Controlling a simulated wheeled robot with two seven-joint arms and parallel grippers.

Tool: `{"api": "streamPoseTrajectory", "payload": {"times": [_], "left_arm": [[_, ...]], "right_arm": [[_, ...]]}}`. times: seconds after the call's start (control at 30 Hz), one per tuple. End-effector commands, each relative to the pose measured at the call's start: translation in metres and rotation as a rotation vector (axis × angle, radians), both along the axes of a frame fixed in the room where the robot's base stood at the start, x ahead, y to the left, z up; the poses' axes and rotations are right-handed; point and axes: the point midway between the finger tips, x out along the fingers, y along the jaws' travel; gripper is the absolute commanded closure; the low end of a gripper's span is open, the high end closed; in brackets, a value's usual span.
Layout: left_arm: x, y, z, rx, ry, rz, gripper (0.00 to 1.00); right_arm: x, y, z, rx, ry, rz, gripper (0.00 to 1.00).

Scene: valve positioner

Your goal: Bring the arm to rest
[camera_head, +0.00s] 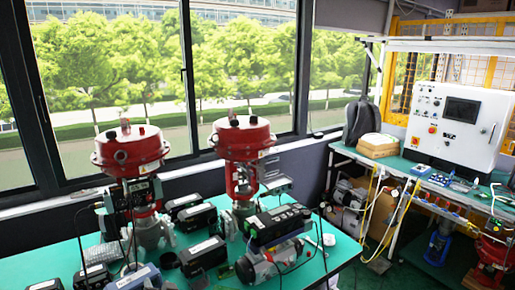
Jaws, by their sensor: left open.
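I can make out neither of my grippers nor an arm in the head view. The green table (335,262) in front of me holds two red-topped valves. The left valve (130,150) stands upright with a dark device and cables on its side. The right valve (243,138) stands upright farther right. A black box with a green strip (281,222) sits near the table's right part, close above a grey motor-like body (268,262).
Several small dark boxes with pale labels, such as one box (203,254), crowd the table around the valves. A workbench (400,167) with a white control cabinet (458,125) stands at the right. Cables hang below it. Windows line the back.

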Motion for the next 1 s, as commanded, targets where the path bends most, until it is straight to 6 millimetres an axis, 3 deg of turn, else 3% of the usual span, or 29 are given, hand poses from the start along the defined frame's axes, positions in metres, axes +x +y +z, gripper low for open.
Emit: {"api": "streamPoseTrajectory", "payload": {"times": [0.17,0.3,0.43,0.6,1.0], "left_arm": [[-0.055,0.01,-0.043,-0.115,0.132,0.003,0.58],[-0.122,0.01,-0.083,-0.246,0.297,-0.017,0.58],[-0.187,0.001,-0.107,-0.362,0.458,-0.062,0.58],[-0.248,-0.012,-0.118,-0.463,0.607,-0.122,0.58],[-0.343,-0.039,-0.114,-0.6,0.84,-0.254,0.58]], "right_arm": [[-0.005,-0.008,0.0,-0.009,0.005,0.002,0.69],[-0.007,-0.011,0.0,-0.011,0.008,0.004,0.69],[-0.006,-0.011,0.0,-0.012,0.008,0.004,0.69],[-0.007,-0.011,0.0,-0.012,0.009,0.004,0.69],[-0.007,-0.006,0.0,-0.006,0.008,0.003,0.69]]}}
